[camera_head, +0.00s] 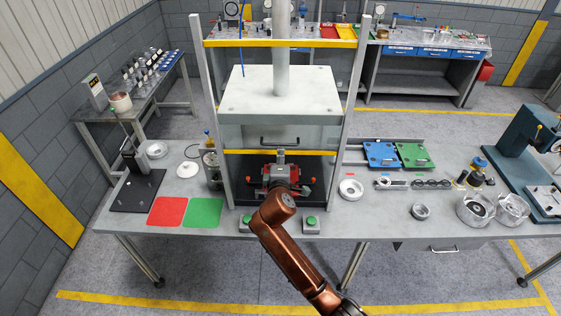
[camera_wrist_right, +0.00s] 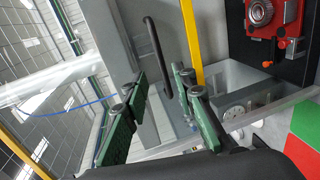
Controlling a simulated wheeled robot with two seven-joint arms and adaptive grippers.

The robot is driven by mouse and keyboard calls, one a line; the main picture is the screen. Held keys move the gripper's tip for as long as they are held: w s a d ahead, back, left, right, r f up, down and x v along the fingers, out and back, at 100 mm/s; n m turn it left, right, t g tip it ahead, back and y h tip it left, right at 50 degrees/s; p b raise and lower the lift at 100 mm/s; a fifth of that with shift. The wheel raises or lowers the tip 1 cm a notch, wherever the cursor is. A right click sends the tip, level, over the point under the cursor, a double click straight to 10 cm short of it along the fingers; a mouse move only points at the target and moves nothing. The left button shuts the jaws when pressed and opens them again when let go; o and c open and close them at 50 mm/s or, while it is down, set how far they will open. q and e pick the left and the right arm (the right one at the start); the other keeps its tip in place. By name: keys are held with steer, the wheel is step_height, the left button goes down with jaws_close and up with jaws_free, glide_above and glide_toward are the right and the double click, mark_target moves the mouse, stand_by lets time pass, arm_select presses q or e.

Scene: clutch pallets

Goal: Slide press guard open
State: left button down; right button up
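The press (camera_head: 282,95) stands on the table, with a pale block between two tall posts. Its guard shows a dark handle (camera_head: 283,140) and, just below it, a yellow bar (camera_head: 250,152); the guard is low in front of the press. In the right wrist view the dark handle (camera_wrist_right: 152,40) lies between and beyond the fingertips, with the yellow bar (camera_wrist_right: 192,40) beside it. My right gripper (camera_wrist_right: 160,80) is open, its green-padded fingers spread. I cannot tell whether it touches the handle. In the head view my brown right arm reaches toward the press. My left gripper is out of view.
A red fixture (camera_head: 268,178) sits in the press below the yellow bar. Two green buttons (camera_head: 311,221) flank the arm. Red (camera_head: 167,211) and green (camera_head: 203,212) mats lie left; blue (camera_head: 380,154) and green (camera_head: 413,155) pallets lie right.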

steer(key=shift+v, duration=1.4)
